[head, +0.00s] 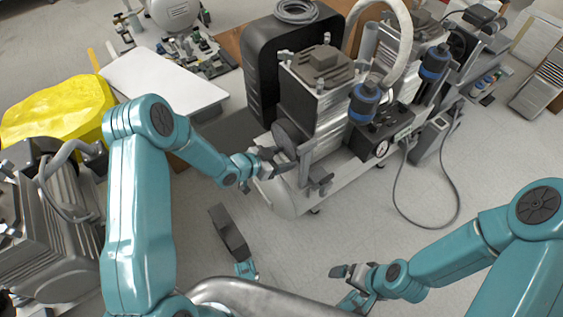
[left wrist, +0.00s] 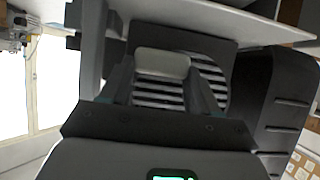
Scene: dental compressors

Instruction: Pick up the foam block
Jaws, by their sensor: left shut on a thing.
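My left gripper (head: 277,160) is at the front left end of a silver compressor (head: 330,185), beside its dark round motor part. In the left wrist view a pale grey block (left wrist: 162,62), which looks like the foam block, sits between the two fingers of my left gripper (left wrist: 160,85). The fingers are shut on it. In the head view I cannot make the block out at the gripper. My right gripper (head: 350,280) is low in the head view, over the floor and apart from the compressor; its finger gap is not clear.
A black housing (head: 262,75) stands behind the compressor. A white board (head: 165,80) and a yellow bag (head: 60,108) lie at the left, with a grey machine (head: 50,235) nearer. A grey cable (head: 458,205) loops on the floor at the right. Floor in front of the compressor is mostly clear.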

